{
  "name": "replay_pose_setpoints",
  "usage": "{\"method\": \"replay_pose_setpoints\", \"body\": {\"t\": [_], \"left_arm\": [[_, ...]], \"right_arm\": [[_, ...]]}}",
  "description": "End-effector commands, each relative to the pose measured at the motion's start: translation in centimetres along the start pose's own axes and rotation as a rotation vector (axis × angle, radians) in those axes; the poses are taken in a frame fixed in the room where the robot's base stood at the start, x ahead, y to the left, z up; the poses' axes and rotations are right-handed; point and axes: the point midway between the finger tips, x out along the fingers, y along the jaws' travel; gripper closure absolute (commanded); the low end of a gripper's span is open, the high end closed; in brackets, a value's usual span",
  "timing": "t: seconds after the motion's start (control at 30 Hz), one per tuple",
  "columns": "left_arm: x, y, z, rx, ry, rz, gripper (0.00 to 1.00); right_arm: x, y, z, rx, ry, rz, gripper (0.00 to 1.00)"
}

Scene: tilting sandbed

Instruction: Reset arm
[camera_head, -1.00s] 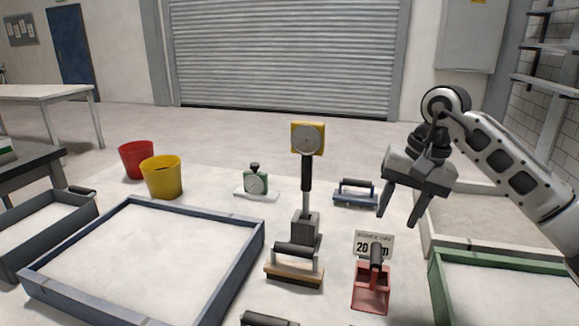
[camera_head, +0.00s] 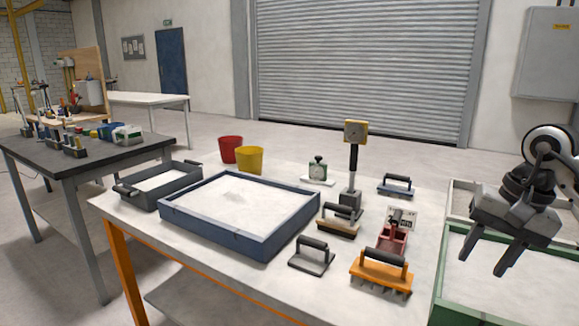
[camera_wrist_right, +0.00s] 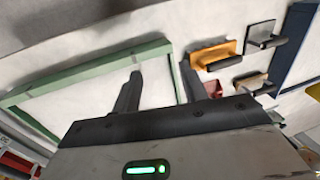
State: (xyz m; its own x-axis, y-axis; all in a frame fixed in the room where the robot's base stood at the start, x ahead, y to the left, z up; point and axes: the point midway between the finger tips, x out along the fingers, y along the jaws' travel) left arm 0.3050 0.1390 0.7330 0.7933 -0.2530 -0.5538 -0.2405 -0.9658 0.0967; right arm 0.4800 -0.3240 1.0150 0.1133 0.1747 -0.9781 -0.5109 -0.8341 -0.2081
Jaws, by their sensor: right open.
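My right gripper (camera_head: 487,256) is open and empty at the right of the head view. It hangs above the green-framed sand tray (camera_head: 440,285), with its fingers pointing down. In the right wrist view its two fingers (camera_wrist_right: 160,85) are spread with nothing between them. The green tray's rim (camera_wrist_right: 90,68) lies beyond and below them. My left gripper is not in the head view.
The table holds a blue-framed sandbed (camera_head: 235,243), an orange rake (camera_head: 381,271), a red scoop (camera_head: 393,237), a dial gauge on a stand (camera_head: 354,160), a green timer (camera_head: 318,171), red (camera_head: 230,149) and yellow (camera_head: 249,159) buckets. A dark side table (camera_head: 85,155) stands left.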

Motion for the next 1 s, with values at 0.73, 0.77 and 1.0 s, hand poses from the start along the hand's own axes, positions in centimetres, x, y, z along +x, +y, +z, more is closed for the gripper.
{"method": "replay_pose_setpoints", "body": {"t": [0.73, 0.77, 1.0], "left_arm": [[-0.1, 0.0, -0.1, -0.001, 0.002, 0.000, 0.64], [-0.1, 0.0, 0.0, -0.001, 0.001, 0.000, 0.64], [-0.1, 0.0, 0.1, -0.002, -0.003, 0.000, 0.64]], "right_arm": [[8.2, -17.7, 18.9, 0.937, -1.241, -0.704, 0.57], [7.9, -18.2, 19.2, 1.071, -1.382, -0.716, 0.57], [12.0, -14.5, 16.0, -1.895, 2.117, 0.353, 0.57]]}}
